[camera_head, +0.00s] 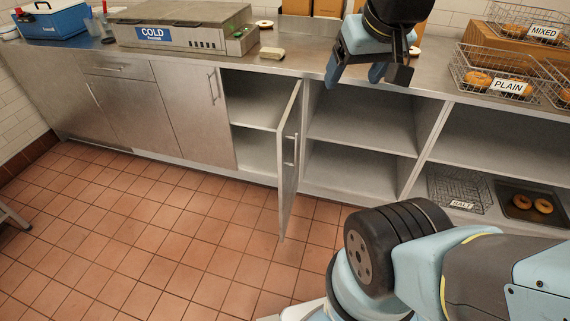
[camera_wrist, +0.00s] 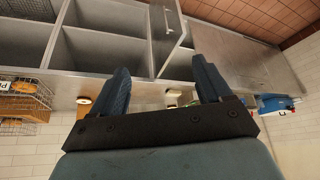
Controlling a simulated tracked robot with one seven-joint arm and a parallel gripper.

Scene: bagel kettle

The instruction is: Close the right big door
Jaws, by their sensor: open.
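The right big door (camera_head: 288,170) is a grey metal cabinet door in the middle of the counter front. It stands open, swung out from the cabinet, with the shelved compartment (camera_head: 253,102) behind it exposed. Its bar handle (camera_head: 294,150) is on the face turned to the right. In the wrist view, which is upside down, the door (camera_wrist: 160,38) shows at top centre, beyond the fingers. My gripper (camera_head: 366,76) is open and empty, near the counter's front edge, above and right of the door and apart from it. Its two dark fingers (camera_wrist: 161,72) show spread apart in the wrist view.
The steel counter (camera_head: 290,62) carries a COLD unit (camera_head: 180,28), a blue box (camera_head: 52,20) and wire baskets of bagels (camera_head: 485,80). Open shelves (camera_head: 362,120) lie right of the door, with a tray (camera_head: 530,212) lower right. Tiled floor (camera_head: 170,235) before the door is clear.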

